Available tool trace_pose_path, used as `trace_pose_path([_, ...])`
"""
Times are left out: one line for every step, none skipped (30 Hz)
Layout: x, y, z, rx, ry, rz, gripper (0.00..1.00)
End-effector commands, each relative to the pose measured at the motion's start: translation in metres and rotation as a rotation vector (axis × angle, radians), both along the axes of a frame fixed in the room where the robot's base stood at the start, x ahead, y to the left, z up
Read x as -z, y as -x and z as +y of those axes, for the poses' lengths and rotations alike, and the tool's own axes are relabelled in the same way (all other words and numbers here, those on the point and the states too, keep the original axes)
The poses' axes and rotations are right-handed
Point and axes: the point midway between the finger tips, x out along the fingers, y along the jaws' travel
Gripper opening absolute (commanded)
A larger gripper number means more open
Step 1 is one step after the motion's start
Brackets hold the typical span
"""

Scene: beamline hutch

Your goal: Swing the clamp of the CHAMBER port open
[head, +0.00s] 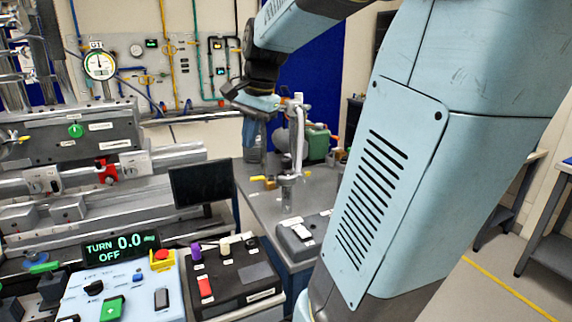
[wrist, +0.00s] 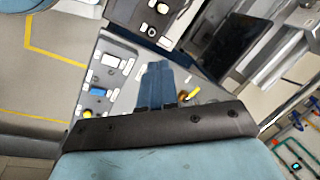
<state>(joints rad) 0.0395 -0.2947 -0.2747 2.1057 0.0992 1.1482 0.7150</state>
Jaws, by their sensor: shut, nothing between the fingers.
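My gripper (head: 252,136) hangs at the end of my arm, fingers down, above the grey bench behind the black monitor. In the wrist view its two blue fingers (wrist: 156,72) lie together, with nothing between them. A silver upright pipe with flanged joints (head: 298,135) stands just right of the gripper in the head view; I cannot tell whether they touch. A yellow-handled brass valve (head: 262,180) sits at the pipe's left; a yellow handle (wrist: 191,93) also shows beside the fingers in the wrist view. No CHAMBER label is readable, and I cannot make out the clamp or its state.
A green pump-like unit (head: 318,142) stands right of the pipe. A grey box (head: 300,236) sits at the bench front. The black monitor (head: 202,185) and control panels (head: 130,285) stand to the left. My arm covers much of the right. Floor shows at far right.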

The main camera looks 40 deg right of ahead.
Motion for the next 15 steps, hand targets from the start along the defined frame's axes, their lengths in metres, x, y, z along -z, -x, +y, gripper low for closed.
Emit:
trace_pose_path([0.001,-0.013,-0.014,0.087,-0.025,0.033,0.0])
trace_pose_path([0.001,-0.02,-0.021,0.141,-0.039,0.054,0.0])
trace_pose_path([0.001,-0.028,-0.031,0.212,-0.056,0.079,0.0])
trace_pose_path([0.002,-0.034,-0.039,0.267,-0.067,0.099,0.0])
trace_pose_path([0.002,-0.04,-0.047,0.32,-0.078,0.117,0.0])
trace_pose_path([0.003,-0.048,-0.057,0.392,-0.093,0.144,0.0])
trace_pose_path([0.004,-0.054,-0.065,0.447,-0.101,0.16,0.0])
trace_pose_path([0.005,-0.059,-0.073,0.501,-0.109,0.18,0.0])
trace_pose_path([0.007,-0.067,-0.084,0.572,-0.118,0.204,0.0])
trace_pose_path([0.008,-0.072,-0.092,0.628,-0.124,0.224,0.0])
trace_pose_path([0.01,-0.077,-0.099,0.681,-0.129,0.241,0.0])
trace_pose_path([0.012,-0.084,-0.11,0.753,-0.135,0.265,0.0])
trace_pose_path([0.014,-0.089,-0.118,0.807,-0.138,0.282,0.0])
trace_pose_path([0.015,-0.094,-0.126,0.861,-0.139,0.298,0.0])
trace_pose_path([0.018,-0.1,-0.136,0.933,-0.14,0.321,0.0])
